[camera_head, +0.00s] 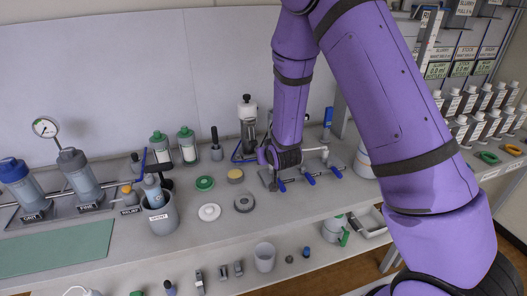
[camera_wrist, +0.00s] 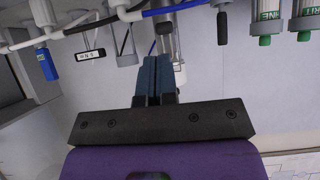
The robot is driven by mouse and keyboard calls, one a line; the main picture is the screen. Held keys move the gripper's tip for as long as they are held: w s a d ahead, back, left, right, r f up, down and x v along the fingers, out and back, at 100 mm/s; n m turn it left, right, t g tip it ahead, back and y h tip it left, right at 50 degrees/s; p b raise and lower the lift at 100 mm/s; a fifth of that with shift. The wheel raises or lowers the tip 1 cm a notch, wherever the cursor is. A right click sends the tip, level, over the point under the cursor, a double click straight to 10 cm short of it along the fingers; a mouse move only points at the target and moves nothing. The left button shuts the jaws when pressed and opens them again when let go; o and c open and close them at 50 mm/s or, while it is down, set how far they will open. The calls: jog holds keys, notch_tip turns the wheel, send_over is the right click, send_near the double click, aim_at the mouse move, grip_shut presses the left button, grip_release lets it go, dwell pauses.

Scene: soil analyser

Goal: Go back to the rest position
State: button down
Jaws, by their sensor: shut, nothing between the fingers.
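My purple arm reaches down from the top right in the head view. My gripper (camera_head: 268,158) is low over the bench, in front of the clear cylinder with a black cap (camera_head: 247,118) and beside a grey rack with blue handles (camera_head: 308,178). In the wrist view its two dark blue fingers (camera_wrist: 157,78) lie together, shut and empty. That view looks upside down, with the bench items along its top. In the head view the arm hides part of the rack and whether the gripper touches it cannot be told.
A lower shelf holds a white cup (camera_head: 264,258). Shelved bottles (camera_head: 484,100) stand at right. The green mat (camera_head: 55,245) is bare.

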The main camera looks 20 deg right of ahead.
jog(key=shift+s+r, duration=0.1)
jog(key=shift+s, duration=0.25)
